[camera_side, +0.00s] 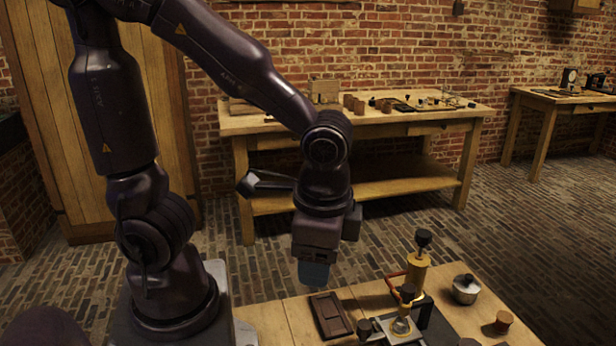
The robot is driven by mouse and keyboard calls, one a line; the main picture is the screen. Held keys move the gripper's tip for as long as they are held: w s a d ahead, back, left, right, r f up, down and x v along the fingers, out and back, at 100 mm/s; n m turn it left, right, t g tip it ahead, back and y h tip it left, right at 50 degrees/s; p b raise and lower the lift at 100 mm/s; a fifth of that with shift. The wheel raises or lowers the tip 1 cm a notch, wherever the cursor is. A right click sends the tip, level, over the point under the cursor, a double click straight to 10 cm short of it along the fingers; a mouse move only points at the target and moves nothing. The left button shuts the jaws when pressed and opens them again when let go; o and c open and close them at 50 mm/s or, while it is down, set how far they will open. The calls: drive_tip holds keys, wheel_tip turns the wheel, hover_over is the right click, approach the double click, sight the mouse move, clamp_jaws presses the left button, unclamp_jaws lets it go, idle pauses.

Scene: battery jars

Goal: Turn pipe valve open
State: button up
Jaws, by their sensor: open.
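A brass fitting (418,268) with a dark knob on top stands upright on the wooden worktable at the lower right. A thin red bar or pipe (395,274) meets its left side. A second, shorter brass fitting (403,326) with a dark knob stands in front of it on a pale base. I cannot tell for sure which of these is the pipe valve, or how far it is turned. My gripper (314,274) points down, open, above the table's back left part. It is left of both fittings and apart from them. Its fingers are small and dark here.
A dark wooden tray (331,316) lies below my gripper. A round metal pot (466,289) and a small wooden knob or cup (503,321) stand right of the fittings. A back bench (400,125) holds small items. Air around my gripper is clear.

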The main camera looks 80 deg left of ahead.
drive_tip(key=a+r+n+t+h, duration=0.1)
drive_tip(key=a+r+n+t, duration=0.2)
drive_tip(key=r, duration=0.6)
drive_tip(key=shift+s+a+r+n+t+h, duration=0.25)
drive_tip(key=shift+a+n+t+h, duration=0.15)
drive_tip(key=shift+n+t, duration=0.55)
drive_tip(key=shift+a, duration=0.1)
drive_tip(key=m+g, duration=0.5)
drive_tip(key=m, duration=0.2)
approach(409, 288)
drive_tip(key=shift+n, duration=0.25)
wheel_tip(409, 288, down, 9)
drive_tip(key=shift+f, duration=0.25)
